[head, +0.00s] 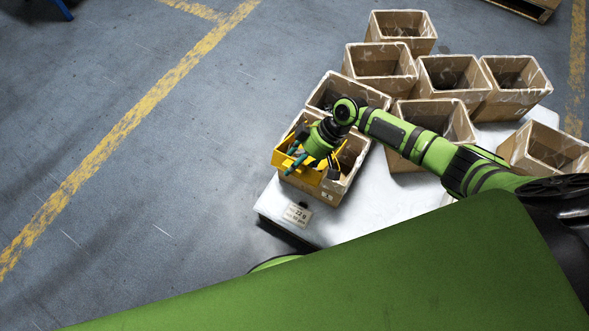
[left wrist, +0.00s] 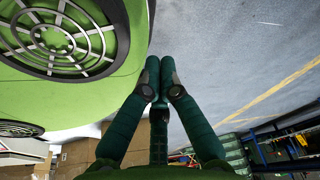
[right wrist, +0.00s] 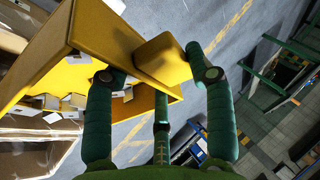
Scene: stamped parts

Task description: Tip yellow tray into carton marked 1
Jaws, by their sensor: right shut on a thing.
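The yellow tray (head: 283,160) is at the front-left carton (head: 322,193) in the head view, over its opening. In the right wrist view the tray (right wrist: 110,40) looks tilted, with several small metal parts (right wrist: 68,103) inside. My right gripper (head: 297,162) is shut on the tray's yellow end block, which shows between its fingers in the right wrist view (right wrist: 168,58). My left gripper (left wrist: 160,88) is shut and empty, away from the cartons, seen only in its wrist view. I cannot read a number 1 on any carton; my right arm hides part of the front-left ones.
Several open cartons (head: 381,62) stand close together on and around a white platform (head: 375,205). A label (head: 297,214) lies on its front-left corner. The floor (head: 130,180) to the left is clear, with yellow lines. A wooden box (head: 528,8) is at the top right.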

